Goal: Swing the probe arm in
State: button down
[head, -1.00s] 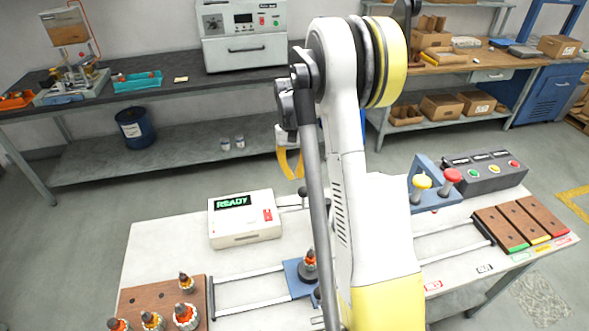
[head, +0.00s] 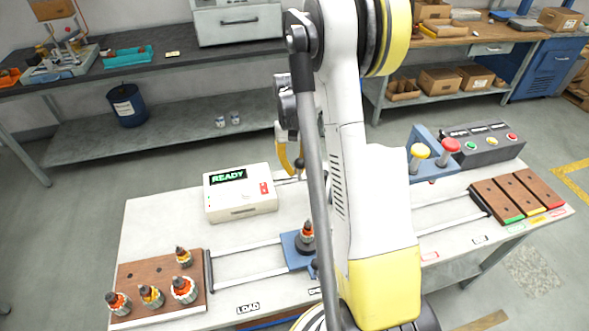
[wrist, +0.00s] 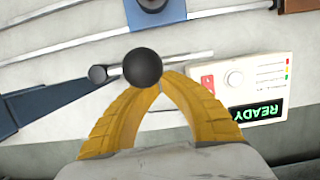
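The tester box (head: 240,192) shows READY on its display and stands on the white table. It also shows upside down in the wrist view (wrist: 240,90). The probe arm's thin rod (wrist: 190,60) runs beside the box to a small dark end (wrist: 98,73). A black ball knob (wrist: 142,67) lies at my yellow fingertips and hides part of them. My gripper (head: 291,165) is just above the table, right of the box. Its fingers draw close together at the tips; whether they grip the knob is unclear. An armature (head: 307,232) stands upright on a blue carriage (head: 292,252).
A wooden block (head: 130,270) with several armatures is at the left. Rails (head: 245,248) lead to the carriage. A blue fixture (head: 425,150) with yellow and red knobs, a button box (head: 480,146) and wooden bins (head: 515,195) stand at the right. My arm hides the table's middle.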

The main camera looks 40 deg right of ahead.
jog(key=shift+s+a+n, duration=0.2)
jog(key=shift+n, duration=0.2)
jog(key=shift+s+a+n, duration=0.25)
jog(key=shift+n, duration=0.25)
jog(key=s+a+n+h+b, duration=0.1)
jog(key=s+n+h+b, duration=0.1)
jog(key=s+n, duration=0.5)
jog(key=shift+a+n+b, duration=0.3)
jog(key=shift+n+b, duration=0.15)
jog(key=shift+n, duration=0.45)
jog(key=shift+s, duration=0.2)
